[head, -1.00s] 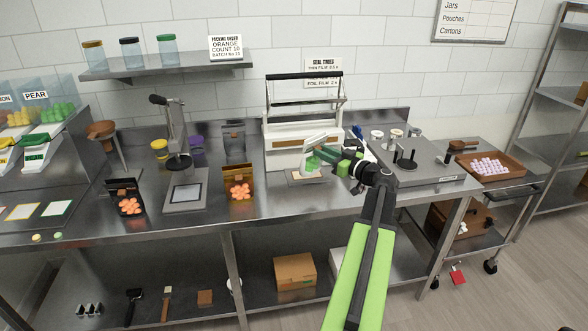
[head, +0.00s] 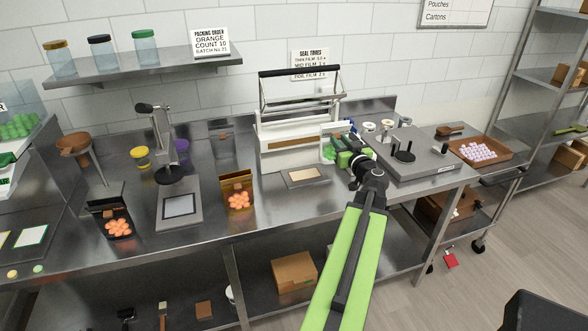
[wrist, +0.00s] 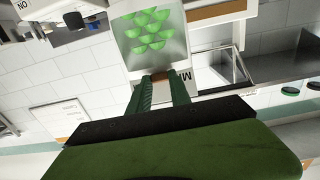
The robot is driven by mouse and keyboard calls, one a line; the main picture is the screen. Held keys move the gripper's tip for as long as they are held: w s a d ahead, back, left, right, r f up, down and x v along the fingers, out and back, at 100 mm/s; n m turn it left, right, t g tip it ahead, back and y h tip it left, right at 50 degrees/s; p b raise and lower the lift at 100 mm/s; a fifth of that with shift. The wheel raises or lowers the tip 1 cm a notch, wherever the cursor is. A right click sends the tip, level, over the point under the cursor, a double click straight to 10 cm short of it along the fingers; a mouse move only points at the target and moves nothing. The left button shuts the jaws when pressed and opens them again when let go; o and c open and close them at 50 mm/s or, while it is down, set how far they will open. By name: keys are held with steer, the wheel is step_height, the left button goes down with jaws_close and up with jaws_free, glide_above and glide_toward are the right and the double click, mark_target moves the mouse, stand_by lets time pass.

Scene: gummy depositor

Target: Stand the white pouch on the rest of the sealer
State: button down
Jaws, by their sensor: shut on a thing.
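My gripper (head: 345,153) is shut on the white pouch (head: 328,142), which is raised above the bench in front of the sealer's right end. In the wrist view the pouch (wrist: 152,62) shows a clear window with green gummies, and the fingers (wrist: 160,82) grip its edge. The white sealer (head: 265,133) stands at the back of the bench, its handle frame raised and a brown strip along its front. A flat tan-topped plate (head: 305,175), which looks like the rest, lies bare in front of it. The pouch is apart from this plate, up and to its right.
A bronze pouch (head: 237,190) and a black pouch (head: 112,218) with orange gummies stand left on the bench, beside a scale (head: 180,206). A grey machine plate with posts (head: 420,158) is close on the right. A wooden tray (head: 462,157) lies beyond it.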

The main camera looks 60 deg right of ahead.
steer(key=shift+d+r+p, duration=0.45)
steer(key=shift+d+r, duration=0.05)
steer(key=shift+d, duration=0.3)
steer(key=shift+w+f+y, duration=0.3)
steer(key=shift+w+f, duration=0.15)
steer(key=shift+f, duration=0.1)
steer(key=w+a+f+b, duration=0.1)
steer(key=w+f+b, duration=1)
steer(key=shift+w, duration=0.35)
steer(key=c, duration=1.2)
jaws_free()
steer(key=shift+r, duration=0.1)
